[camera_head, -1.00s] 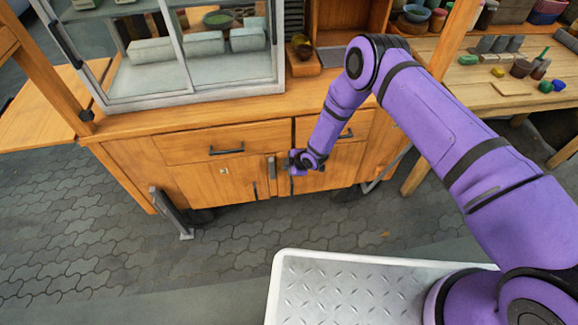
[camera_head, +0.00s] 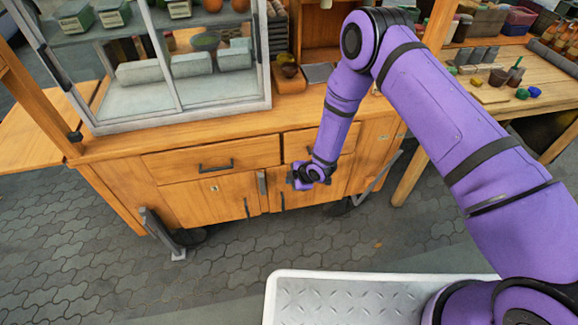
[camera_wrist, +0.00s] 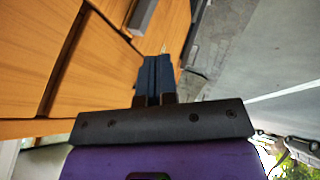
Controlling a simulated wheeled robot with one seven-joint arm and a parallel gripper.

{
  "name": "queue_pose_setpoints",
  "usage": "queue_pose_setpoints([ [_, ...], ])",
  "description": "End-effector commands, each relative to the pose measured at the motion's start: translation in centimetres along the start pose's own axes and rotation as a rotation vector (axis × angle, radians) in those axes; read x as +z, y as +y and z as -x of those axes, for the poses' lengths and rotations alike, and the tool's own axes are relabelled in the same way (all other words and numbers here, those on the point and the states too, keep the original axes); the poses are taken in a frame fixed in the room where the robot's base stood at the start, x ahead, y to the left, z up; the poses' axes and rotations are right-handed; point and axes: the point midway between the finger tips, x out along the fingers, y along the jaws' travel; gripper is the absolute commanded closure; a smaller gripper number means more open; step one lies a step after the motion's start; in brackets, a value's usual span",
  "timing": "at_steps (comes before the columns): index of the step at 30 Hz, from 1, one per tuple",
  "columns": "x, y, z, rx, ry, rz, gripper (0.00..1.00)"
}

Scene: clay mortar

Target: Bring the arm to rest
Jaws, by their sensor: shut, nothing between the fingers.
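My purple arm reaches out from the right side of the head view and bends down at the elbow. My gripper (camera_head: 300,180) hangs in front of the wooden cart's cabinet doors (camera_head: 225,198), below the drawers. In the wrist view my gripper (camera_wrist: 154,72) shows its two dark fingers pressed together with nothing between them. From the head view I cannot tell whether the gripper touches the cabinet front.
A glass display case (camera_head: 200,90) stands on the cart's counter. Dark handles stick out from the drawers (camera_head: 215,160) and doors. A wooden table (camera_head: 495,95) with pots and small pieces is at the right. Open paving (camera_head: 90,250) lies in front.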

Motion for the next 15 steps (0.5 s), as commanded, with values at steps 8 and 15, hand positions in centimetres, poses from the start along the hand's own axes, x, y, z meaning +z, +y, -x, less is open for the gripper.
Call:
queue_pose_setpoints([
  [8, 0.0, 0.4, 0.5, 0.004, -0.003, -0.003, 1.0],
  [15, -0.2, 6.0, 5.7, 0.039, -0.071, -0.074, 1.0],
])
